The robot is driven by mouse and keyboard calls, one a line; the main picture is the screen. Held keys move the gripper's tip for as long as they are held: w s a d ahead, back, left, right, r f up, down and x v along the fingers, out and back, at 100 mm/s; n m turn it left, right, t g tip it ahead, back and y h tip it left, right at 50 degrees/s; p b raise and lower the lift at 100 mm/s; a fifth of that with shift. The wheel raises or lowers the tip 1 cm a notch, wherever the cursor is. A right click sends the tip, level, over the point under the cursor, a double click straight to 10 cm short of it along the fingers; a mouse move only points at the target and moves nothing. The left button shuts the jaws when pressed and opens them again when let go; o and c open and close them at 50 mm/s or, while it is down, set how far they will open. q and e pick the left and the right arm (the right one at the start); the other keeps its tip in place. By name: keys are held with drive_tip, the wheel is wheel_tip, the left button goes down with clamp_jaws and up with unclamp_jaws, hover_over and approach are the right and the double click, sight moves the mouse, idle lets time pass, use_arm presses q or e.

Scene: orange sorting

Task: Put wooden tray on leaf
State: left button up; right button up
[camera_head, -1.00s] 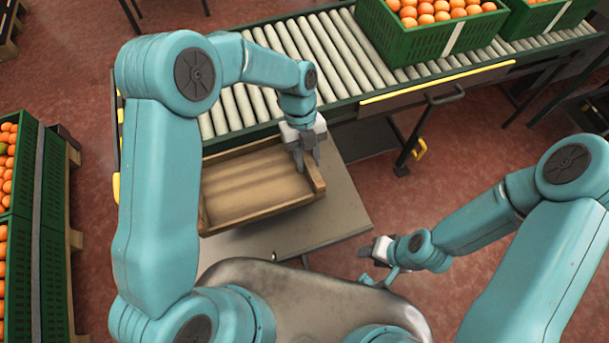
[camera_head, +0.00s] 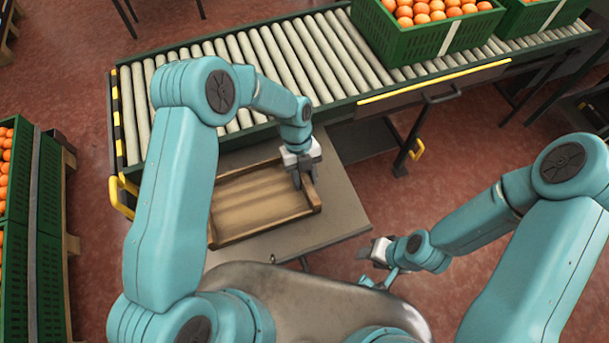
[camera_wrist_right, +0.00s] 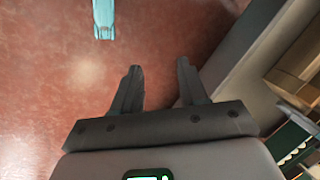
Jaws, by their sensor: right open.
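The wooden tray (camera_head: 262,232) is shallow, brown and empty. It lies over a flat grey plate, which I take for the leaf (camera_head: 342,205), beside the roller conveyor; whether it rests fully on it I cannot tell. My left gripper (camera_head: 305,182) is at the tray's right end, with its fingers astride that wall and seemingly shut on it. My right gripper (camera_head: 374,251) is open and empty, to the right of the plate. In the right wrist view its open fingers (camera_wrist_right: 158,78) show over the floor, with the grey plate and part of the tray at the right.
The roller conveyor (camera_head: 235,85) runs behind the plate and carries green crates of oranges (camera_head: 425,35). More orange crates (camera_head: 45,225) stand at the left. A yellow rail end (camera_head: 122,197) sticks out at the conveyor's left. Red floor lies open at the right.

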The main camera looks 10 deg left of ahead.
use_arm(q)
drive_tip(key=shift+o, duration=0.9)
drive_tip(key=shift+r, duration=0.1)
drive_tip(key=v, duration=1.2)
drive_tip(key=shift+s+d, duration=0.1)
drive_tip(key=shift+s, duration=0.05)
